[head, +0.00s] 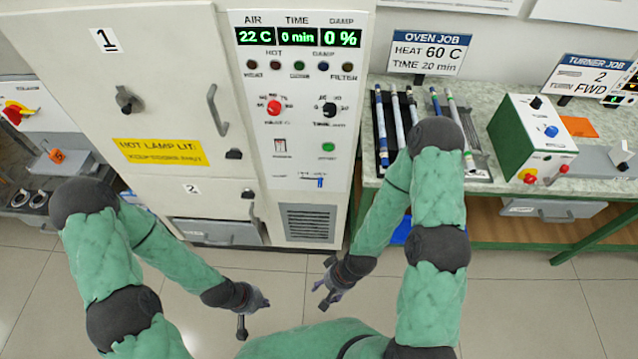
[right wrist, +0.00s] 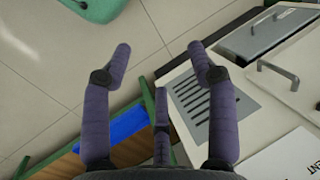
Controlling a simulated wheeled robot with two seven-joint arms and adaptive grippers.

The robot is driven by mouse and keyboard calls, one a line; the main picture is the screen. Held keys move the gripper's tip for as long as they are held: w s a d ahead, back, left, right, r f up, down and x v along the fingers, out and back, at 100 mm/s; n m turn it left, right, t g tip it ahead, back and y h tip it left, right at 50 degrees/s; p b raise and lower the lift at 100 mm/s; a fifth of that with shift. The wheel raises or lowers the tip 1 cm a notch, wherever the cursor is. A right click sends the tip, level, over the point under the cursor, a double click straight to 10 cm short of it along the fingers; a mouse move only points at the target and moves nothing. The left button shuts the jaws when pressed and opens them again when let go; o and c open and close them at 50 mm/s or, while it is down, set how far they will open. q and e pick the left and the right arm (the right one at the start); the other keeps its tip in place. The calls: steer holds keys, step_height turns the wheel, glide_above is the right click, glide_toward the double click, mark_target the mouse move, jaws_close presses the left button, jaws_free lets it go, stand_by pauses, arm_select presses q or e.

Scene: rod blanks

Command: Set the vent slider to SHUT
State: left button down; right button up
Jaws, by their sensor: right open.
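The vent slider (head: 320,182) is a small blue handle on a track low on the oven's white control panel (head: 298,130), above the vent grille. It sits towards the right of its track; its labels are too small to read. The damp display reads 0 %. My right gripper (head: 326,294) is open and empty, below and in front of the oven, apart from the slider. In the right wrist view its spread fingers (right wrist: 158,60) show over the floor and grille. My left gripper (head: 245,318) hangs low over the floor, and whether it is open is unclear.
The grille (head: 307,222) also shows in the right wrist view (right wrist: 205,105). Left of the panel are the oven door handle (head: 217,110) and a lower drawer (head: 216,231). A green bench (head: 480,235) with rods and a control box (head: 532,138) stands right. The floor in front is clear.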

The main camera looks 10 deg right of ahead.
stand_by(0.3)
steer(key=shift+w+d+f, duration=0.15)
steer(key=shift+w, duration=0.2)
steer(key=c, duration=0.7)
steer(key=w+d+m+t+b, duration=0.1)
steer(key=w, duration=0.2)
steer(key=w+d+f+m+t+b, duration=0.1)
steer(key=w+t, duration=0.1)
steer(key=w, duration=0.1)
steer(key=w+d+f+m+t+b, duration=0.1)
steer(key=w+d, duration=0.1)
steer(key=w, duration=0.2)
jaws_close()
steer(key=m+t+y+b, duration=0.5)
steer(key=m+t+b, duration=0.2)
steer(key=t, duration=0.4)
glide_toward(334, 179)
steer(key=b+x, duration=0.3)
steer(key=x, duration=0.3)
steer(key=shift+f, duration=0.1)
steer(key=shift+w+a+b, duration=0.2)
steer(key=shift+a+b, duration=0.1)
steer(key=shift+a, duration=0.85)
steer(key=shift+w+a, duration=0.25)
steer(key=shift+a, duration=0.35)
